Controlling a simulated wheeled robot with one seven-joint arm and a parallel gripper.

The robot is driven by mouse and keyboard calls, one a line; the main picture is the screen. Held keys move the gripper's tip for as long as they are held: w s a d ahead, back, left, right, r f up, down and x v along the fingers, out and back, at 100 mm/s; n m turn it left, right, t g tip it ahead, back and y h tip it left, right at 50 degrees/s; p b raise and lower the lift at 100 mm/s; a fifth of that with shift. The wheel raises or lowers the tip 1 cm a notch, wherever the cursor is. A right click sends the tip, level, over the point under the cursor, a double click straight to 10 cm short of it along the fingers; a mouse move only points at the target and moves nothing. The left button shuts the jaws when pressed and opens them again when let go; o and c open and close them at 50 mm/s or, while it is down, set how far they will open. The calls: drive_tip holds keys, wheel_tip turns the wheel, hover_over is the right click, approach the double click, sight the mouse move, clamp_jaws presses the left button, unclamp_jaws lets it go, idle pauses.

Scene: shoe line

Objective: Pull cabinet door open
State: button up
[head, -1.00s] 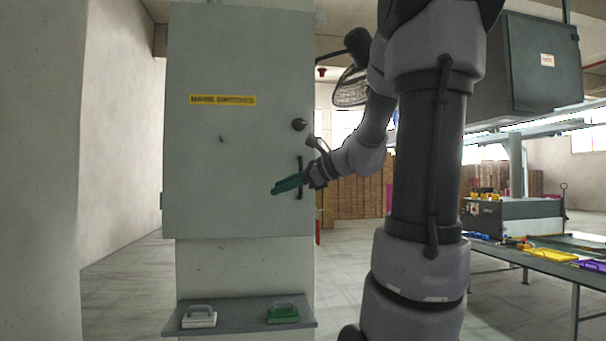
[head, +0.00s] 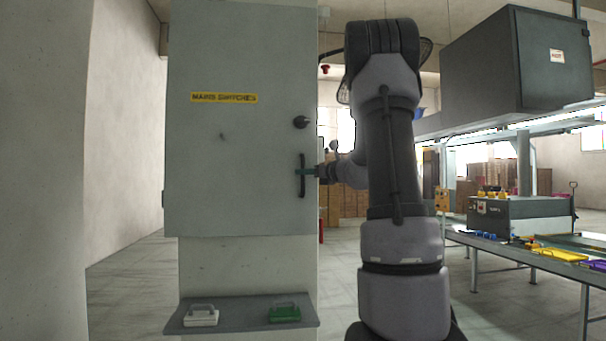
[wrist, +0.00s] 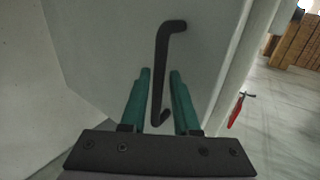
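The grey cabinet door (head: 235,170) with a yellow label faces me in the head view and looks closed. Its black vertical bar handle (head: 302,178) is near the right edge, under a dark round knob (head: 301,122). My gripper (head: 308,171) reaches the handle from the right and partly covers it. In the wrist view the handle (wrist: 161,62) stands between the two teal fingers of my gripper (wrist: 160,73), one on each side. Gaps show between the fingers and the bar, so the gripper is open around the handle.
A small shelf (head: 240,325) below the cabinet holds a white handled block (head: 200,316) and a green one (head: 284,312). A workbench (head: 540,262) with coloured items stands at the right. The floor left of the cabinet is clear.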

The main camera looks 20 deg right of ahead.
drive_tip(key=shift+w+a, duration=0.2)
drive_tip(key=shift+w, duration=0.45)
clamp_jaws()
idle(1.0)
